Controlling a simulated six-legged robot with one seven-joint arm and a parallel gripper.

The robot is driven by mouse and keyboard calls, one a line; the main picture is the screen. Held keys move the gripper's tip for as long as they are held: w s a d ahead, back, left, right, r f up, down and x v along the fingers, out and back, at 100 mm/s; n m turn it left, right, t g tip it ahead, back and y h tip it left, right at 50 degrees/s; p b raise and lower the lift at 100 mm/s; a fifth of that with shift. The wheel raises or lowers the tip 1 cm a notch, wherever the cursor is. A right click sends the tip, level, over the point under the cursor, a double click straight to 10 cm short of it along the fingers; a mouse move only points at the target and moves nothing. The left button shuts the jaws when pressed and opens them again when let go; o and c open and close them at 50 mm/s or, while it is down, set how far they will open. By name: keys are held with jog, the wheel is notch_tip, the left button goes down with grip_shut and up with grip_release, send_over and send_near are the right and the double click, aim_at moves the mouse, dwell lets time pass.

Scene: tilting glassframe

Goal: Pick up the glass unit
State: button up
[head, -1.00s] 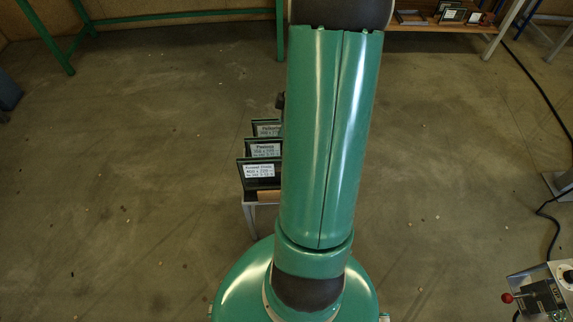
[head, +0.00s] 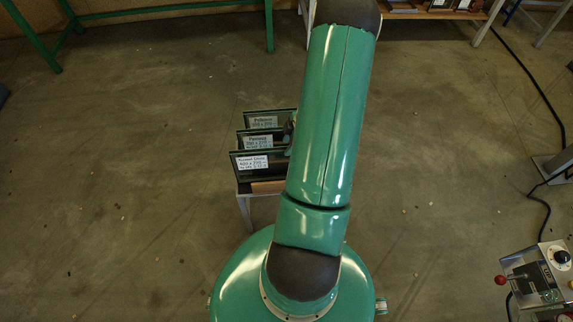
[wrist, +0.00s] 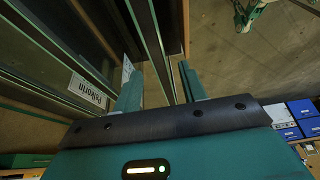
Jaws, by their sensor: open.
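Several upright glass units (head: 280,159) with white labels stand one behind another on a small stand (head: 244,208), left of my arm in the head view. The front label (head: 253,162) is the largest. In the wrist view, my gripper (wrist: 160,72) is open, with its two green fingers pointing at the units. The narrow edge of a glass unit (wrist: 152,45) runs into the gap between the fingers; I cannot tell whether either finger touches it. Another pane with a label (wrist: 88,92) lies left of the fingers. In the head view my arm hides most of the gripper.
A green-framed table (head: 170,14) stands at the back left. A shelf with framed pieces (head: 437,8) is at the back right. A control box with a red-knobbed lever (head: 540,280) is at lower right, near a black cable (head: 528,75). Floor between is clear.

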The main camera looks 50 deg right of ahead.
send_over(286, 165)
notch_tip(286, 165, down, 5)
jog(key=shift+w+d+r, duration=0.15)
jog(key=shift+w, duration=0.3)
grip_shut()
jog(key=shift+w+d+r, duration=0.1)
jog(key=shift+r, duration=0.05)
dwell(0.9)
